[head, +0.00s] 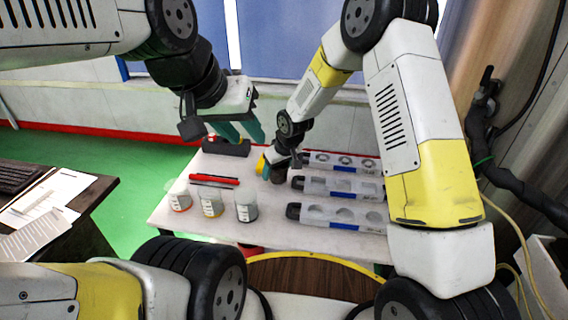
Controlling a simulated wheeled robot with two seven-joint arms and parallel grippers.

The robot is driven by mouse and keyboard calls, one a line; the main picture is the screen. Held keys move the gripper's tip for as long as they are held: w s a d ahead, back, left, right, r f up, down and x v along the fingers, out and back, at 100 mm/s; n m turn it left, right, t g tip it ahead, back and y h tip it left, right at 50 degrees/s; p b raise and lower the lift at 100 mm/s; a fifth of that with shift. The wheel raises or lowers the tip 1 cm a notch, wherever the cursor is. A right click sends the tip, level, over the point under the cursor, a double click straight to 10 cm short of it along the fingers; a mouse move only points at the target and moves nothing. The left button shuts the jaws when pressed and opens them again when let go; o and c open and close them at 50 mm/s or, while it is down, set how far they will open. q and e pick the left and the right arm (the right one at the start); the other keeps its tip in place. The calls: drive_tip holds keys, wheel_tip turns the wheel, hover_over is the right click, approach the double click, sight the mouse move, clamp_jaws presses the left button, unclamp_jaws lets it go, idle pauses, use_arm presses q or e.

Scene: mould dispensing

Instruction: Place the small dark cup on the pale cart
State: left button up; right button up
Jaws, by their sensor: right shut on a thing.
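The pale cart (290,238) stands in the middle of the head view, its white top holding several things. The small dark cup (279,174) is near the middle of the top, partly hidden by my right gripper (266,168). My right gripper reaches down from the right and is shut on the cup. I cannot tell whether the cup's base touches the cart top. My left gripper (241,131) hangs above the back left of the cart. Its teal fingers are apart with nothing between them.
Three clear moulds with dark ends (343,187) lie on the right. A dark block (226,148) sits at the back left. A desk (85,205) with papers is at left.

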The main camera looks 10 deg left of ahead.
sight(277, 177)
drive_tip(key=shift+f, duration=1.55)
drive_tip(key=o, duration=1.4)
drive_tip(key=shift+f, duration=0.15)
drive_tip(key=shift+o, duration=0.2)
drive_tip(key=s+d+r+m+t, duration=0.1)
drive_tip(key=s+d+r, duration=0.2)
drive_tip(key=d+r, duration=0.45)
drive_tip(key=s+d+r+m, duration=0.1)
drive_tip(key=s+d+r, duration=0.25)
drive_tip(key=r, duration=0.65)
drive_tip(key=s+d+r+m+t, duration=0.1)
drive_tip(key=s+d+r+m, duration=0.15)
drive_tip(key=d+r, duration=0.5)
drive_tip(key=s+d+r+m, duration=0.1)
drive_tip(key=s+d+r, duration=0.2)
drive_tip(key=s, duration=0.3)
drive_tip(key=s+d+r+m, duration=0.1)
drive_tip(key=s+d+r, duration=0.2)
drive_tip(key=s, duration=0.3)
drive_tip(key=s+d+r+m+t, duration=0.1)
drive_tip(key=s+d+r, duration=0.1)
drive_tip(key=s, duration=0.4)
drive_tip(key=shift+s+d+r+h, duration=0.15)
drive_tip(key=shift+d+r+h, duration=0.25)
drive_tip(key=shift+d, duration=0.15)
